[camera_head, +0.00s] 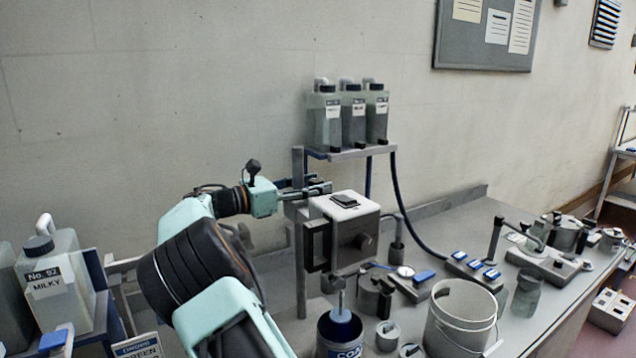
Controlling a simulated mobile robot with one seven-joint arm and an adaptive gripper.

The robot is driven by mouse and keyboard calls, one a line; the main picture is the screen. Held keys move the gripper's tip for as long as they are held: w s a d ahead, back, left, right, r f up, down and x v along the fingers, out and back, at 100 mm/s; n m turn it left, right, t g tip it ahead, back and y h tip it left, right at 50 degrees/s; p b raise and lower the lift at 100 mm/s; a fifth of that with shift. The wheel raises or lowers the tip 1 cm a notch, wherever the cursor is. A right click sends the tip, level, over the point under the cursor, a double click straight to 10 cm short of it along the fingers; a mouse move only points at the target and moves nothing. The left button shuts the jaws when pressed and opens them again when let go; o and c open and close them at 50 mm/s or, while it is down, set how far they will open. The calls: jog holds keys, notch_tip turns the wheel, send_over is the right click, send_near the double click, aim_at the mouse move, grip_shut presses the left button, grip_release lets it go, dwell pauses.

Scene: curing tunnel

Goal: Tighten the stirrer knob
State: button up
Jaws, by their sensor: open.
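The stirrer (340,215) is a grey box-shaped head beside an upright metal post (298,265). A small dark knob (364,243) sticks out of its front face. A pale shaft (339,300) below the head reaches into a dark blue can (326,335). My gripper (322,188) is open at the post's upper part, behind and left of the head's top. Its fingers point right. I cannot tell whether they touch the post or have a knob between them. A dark block (316,245) sits at the head's left side.
Several bottles stand on a raised shelf (350,153) behind the stirrer. A white bucket (459,320) and small metal pots crowd the bench front. Another stirrer base (543,264) stands at right. A bottle marked MILKY (52,285) is at left. The bench back is fairly clear (440,215).

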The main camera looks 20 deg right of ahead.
jog(key=shift+w+d, duration=0.15)
jog(key=shift+d, duration=0.5)
jog(key=c, duration=1.2)
jog(key=p, duration=0.3)
jog(key=shift+w+r+m+g, duration=0.1)
jog(key=shift+r+m+g, duration=0.2)
jog(key=shift+r+g, duration=0.1)
jog(key=shift+f+m+g+p, duration=0.1)
jog(key=shift+m+g+p, duration=0.2)
jog(key=shift+g+p, duration=0.35)
jog(key=shift+f+p, duration=0.2)
jog(key=shift+p, duration=0.2)
jog(key=o, duration=1.2)
jog(key=shift+f, duration=0.1)
